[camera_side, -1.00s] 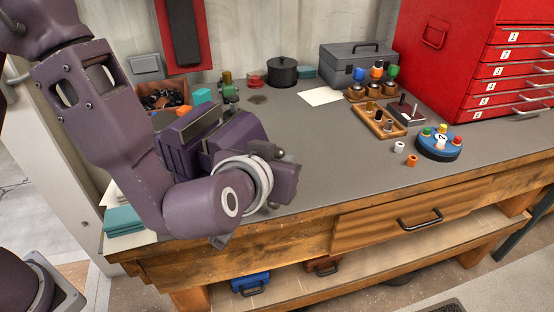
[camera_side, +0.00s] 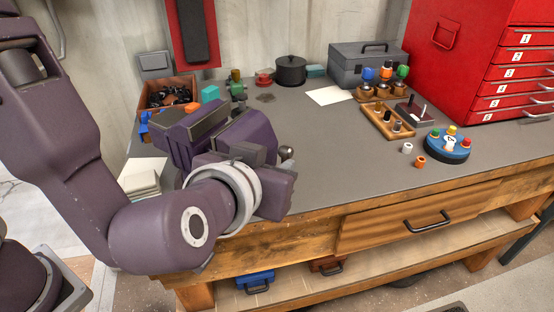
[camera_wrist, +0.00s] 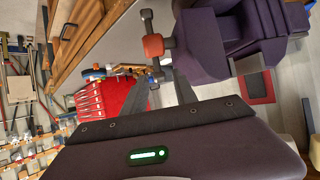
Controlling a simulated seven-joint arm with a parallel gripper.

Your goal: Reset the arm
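My arm's purple wrist with its white ring (camera_side: 232,190) is at the left front of the bench, close to the front edge. In the side view my fingers are hidden by the wrist. In the wrist view my gripper (camera_wrist: 172,88) shows as dark, tapering finger shapes beyond its body, which has a lit green strip. The gap between the fingertips is unclear. I see nothing held.
A purple vise-like block (camera_side: 210,135) stands behind my wrist. The bench top (camera_side: 320,150) is clear in the middle.

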